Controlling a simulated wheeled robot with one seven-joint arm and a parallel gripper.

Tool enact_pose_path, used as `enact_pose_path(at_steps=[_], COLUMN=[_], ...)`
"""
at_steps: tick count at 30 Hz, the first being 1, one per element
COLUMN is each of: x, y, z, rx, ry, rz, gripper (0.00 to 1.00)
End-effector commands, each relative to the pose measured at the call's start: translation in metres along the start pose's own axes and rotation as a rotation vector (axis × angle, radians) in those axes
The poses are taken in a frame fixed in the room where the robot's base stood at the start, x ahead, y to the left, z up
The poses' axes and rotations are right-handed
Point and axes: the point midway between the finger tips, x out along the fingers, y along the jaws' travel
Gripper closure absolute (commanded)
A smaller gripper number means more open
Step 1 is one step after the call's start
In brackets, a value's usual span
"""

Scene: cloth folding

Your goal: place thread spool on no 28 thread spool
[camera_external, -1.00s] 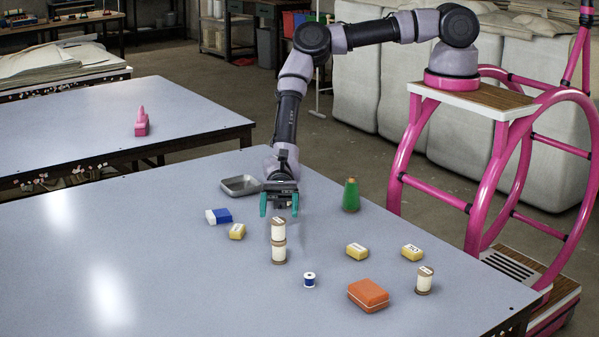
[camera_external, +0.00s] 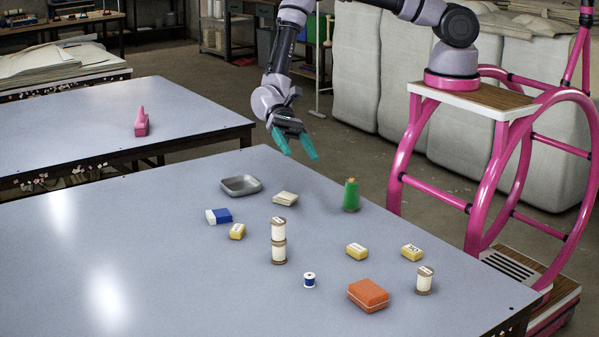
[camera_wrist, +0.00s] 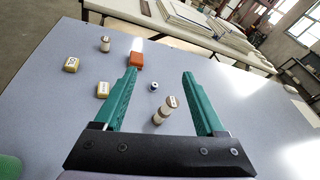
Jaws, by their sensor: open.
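Two white thread spools with brown ends stand stacked upright on the table, the upper spool (camera_external: 278,229) resting on the lower spool (camera_external: 279,252). The stack also shows between my fingers, farther off, in the wrist view (camera_wrist: 163,111). Another white and brown spool (camera_external: 425,281) stands alone near the right edge. Any number on the spools is too small to read. My gripper (camera_external: 296,157) is open and empty, raised above the far side of the table and apart from the stack.
The table's left side (camera_external: 120,260) is clear.

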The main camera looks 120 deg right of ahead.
Motion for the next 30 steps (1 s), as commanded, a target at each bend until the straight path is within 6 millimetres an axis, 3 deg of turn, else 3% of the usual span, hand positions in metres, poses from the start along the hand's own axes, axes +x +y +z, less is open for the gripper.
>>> enact_pose_path(at_steps=[1, 3, 16, 24, 30], x=[-0.004, -0.01, -0.076, -0.132, -0.177], y=[0.001, 0.005, 0.05, 0.097, 0.142], z=[0.025, 0.053, 0.219, 0.313, 0.37], rx=[-0.067, -0.149, -0.627, -0.901, -1.092], ry=[0.04, 0.094, 0.444, 0.663, 0.813], rz=[0.056, 0.127, 0.456, 0.555, 0.573], gripper=[0.27, 0.27, 0.27, 0.27, 0.27])
